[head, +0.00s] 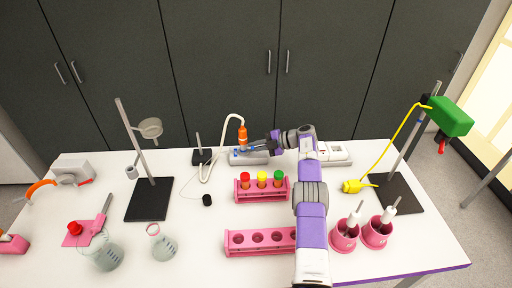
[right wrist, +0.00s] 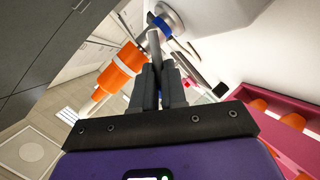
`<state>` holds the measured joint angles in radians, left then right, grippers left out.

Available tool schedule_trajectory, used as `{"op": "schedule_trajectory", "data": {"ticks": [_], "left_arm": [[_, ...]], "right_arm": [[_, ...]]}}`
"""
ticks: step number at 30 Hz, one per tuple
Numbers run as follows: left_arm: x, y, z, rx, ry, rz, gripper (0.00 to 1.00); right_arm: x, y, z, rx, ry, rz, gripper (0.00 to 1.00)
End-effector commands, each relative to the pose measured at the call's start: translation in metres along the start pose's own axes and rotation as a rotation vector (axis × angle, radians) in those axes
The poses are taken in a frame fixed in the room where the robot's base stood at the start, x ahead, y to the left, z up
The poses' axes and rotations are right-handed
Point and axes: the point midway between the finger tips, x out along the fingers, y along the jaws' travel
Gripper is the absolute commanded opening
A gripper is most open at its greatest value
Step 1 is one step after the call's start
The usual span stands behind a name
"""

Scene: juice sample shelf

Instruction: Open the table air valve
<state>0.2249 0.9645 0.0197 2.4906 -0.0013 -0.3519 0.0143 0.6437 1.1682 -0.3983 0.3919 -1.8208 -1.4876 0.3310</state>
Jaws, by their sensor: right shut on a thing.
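The air valve (head: 250,158) is a small grey fitting at the back middle of the white table. An orange and white upright piece (head: 242,135) with a pale hose stands at it, and the orange piece also shows in the right wrist view (right wrist: 118,70). My right gripper (head: 272,146) reaches the valve from the right. In the right wrist view my gripper (right wrist: 155,75) has its fingers together on a thin grey lever (right wrist: 154,42), with a blue part (right wrist: 160,24) just beyond. The fingers partly hide the lever. My left gripper is not in view.
A pink rack (head: 262,195) with red, yellow and green capped tubes stands in front of the valve. A second pink rack (head: 235,247) is nearer. Pink cups (head: 344,238) stand right of my arm, and a black-based stand (head: 148,205) is left.

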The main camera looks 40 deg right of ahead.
Motion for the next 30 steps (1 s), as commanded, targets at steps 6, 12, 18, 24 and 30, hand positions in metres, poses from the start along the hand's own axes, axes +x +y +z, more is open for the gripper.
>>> {"op": "schedule_trajectory", "data": {"ticks": [6,12,18,24,30], "left_arm": [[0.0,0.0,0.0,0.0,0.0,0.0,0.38],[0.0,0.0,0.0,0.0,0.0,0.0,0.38],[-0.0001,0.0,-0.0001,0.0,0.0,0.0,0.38],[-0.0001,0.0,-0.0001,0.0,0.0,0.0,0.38],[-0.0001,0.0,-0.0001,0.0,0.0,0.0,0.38]], "right_arm": [[0.0004,-0.0002,0.0002,0.011,0.003,-0.005,0.0],[0.0002,0.0001,0.0,0.014,0.004,-0.005,0.0],[0.0002,0.0,0.0001,0.013,0.004,-0.005,0.0],[0.0001,0.0001,0.0001,0.013,0.003,-0.005,0.37],[0.0,0.0003,0.0001,0.012,0.003,-0.005,0.37]]}}
